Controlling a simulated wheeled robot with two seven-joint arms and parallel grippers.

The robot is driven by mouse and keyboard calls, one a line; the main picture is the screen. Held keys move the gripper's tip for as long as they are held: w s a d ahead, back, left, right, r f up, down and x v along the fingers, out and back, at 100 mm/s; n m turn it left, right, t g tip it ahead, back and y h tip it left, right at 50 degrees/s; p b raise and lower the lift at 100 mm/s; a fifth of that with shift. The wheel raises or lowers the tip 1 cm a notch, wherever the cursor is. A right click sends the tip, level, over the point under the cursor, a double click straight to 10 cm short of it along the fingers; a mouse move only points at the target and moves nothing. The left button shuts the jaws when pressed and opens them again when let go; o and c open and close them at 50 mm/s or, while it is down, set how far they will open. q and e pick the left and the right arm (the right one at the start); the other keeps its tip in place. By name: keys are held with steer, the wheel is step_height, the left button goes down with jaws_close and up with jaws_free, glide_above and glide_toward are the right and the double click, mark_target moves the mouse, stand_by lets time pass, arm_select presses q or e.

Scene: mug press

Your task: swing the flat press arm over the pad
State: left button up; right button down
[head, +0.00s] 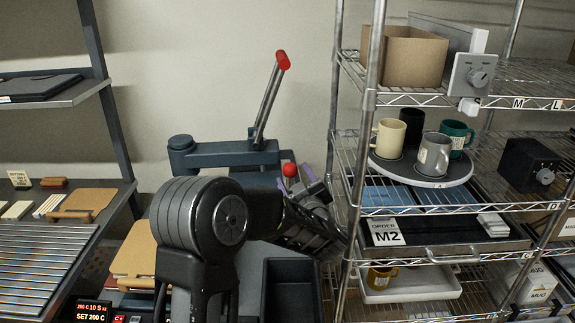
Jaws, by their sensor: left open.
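The flat press stands against the wall behind my left arm. Its blue-grey press arm (222,154) runs right from a round pivot post (181,143). A lever (268,100) with a red grip (283,60) slants up from it. A red ball knob (290,170) shows just below the arm's right end. My left gripper (316,190) is open close to the right of this knob; whether they touch I cannot tell. My left arm covers the lower press, and the pad is hidden. My right gripper is not in view.
A wire rack with posts (368,110) stands close right of my left gripper. It holds mugs on a round tray (421,172), a cardboard box (405,56) and an M2 order card (386,232). A dark bin (290,290) lies below. Left is a bench with a slatted grill (40,262).

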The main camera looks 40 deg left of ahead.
mark_target(288, 165)
arm_select(q)
steer(key=p+x, duration=0.1)
steer(key=x, duration=0.5)
steer(key=shift+w+a, duration=0.25)
steer(key=shift+a, duration=0.05)
steer(key=shift+c, duration=0.6)
jaws_close()
